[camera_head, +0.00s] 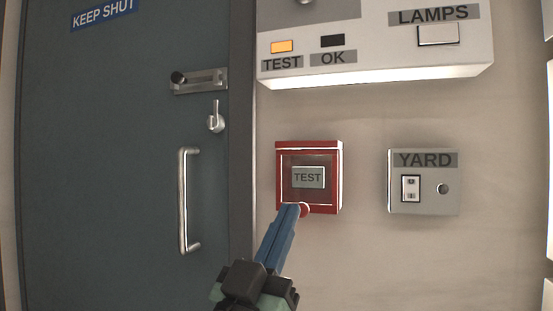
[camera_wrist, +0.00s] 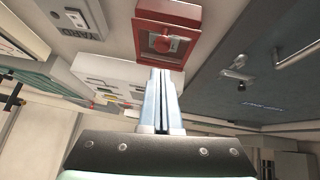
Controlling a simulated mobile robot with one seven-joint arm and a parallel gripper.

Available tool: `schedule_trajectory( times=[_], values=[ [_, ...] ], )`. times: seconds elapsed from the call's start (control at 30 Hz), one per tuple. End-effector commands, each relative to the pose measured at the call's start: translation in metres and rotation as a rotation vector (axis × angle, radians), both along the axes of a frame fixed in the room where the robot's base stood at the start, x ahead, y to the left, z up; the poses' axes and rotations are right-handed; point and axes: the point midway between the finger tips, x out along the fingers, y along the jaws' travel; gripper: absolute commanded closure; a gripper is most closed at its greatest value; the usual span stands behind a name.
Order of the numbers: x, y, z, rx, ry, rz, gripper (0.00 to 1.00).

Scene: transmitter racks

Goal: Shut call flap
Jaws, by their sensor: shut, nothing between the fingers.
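The red call box (camera_head: 339,180) is on the wall right of the door, with a grey TEST plate (camera_head: 308,177) showing inside its red frame. Its clear, red-framed flap (camera_head: 281,178) lies over the front, flat or nearly flat; I cannot tell whether a small gap is left. A round red knob (camera_head: 304,210) is at the flap's lower edge. My gripper (camera_head: 291,207) is shut and empty, its blue fingertips at the knob's left side; contact is unclear. In the wrist view the box is upside down, with the knob (camera_wrist: 165,43) just beyond my fingertips (camera_wrist: 160,71).
A grey YARD box (camera_head: 424,202) with a switch is to the right. A panel (camera_head: 375,62) with TEST, OK and LAMPS labels juts out above. At left, the dark door (camera_head: 110,160) carries a bar handle (camera_head: 184,200) and a latch (camera_head: 200,81).

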Motion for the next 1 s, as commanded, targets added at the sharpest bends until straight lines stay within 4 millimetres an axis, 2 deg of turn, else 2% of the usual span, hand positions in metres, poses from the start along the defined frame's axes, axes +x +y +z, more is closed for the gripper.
schedule_trajectory(
  times=[0.03,0.3,1.0],
  values=[
    [0.002,-0.001,-0.011,-0.006,-0.020,-0.002,1.00],
    [0.011,-0.004,-0.016,-0.004,-0.016,-0.001,1.00],
    [0.022,-0.008,-0.020,-0.003,-0.013,-0.002,1.00]
  ],
)
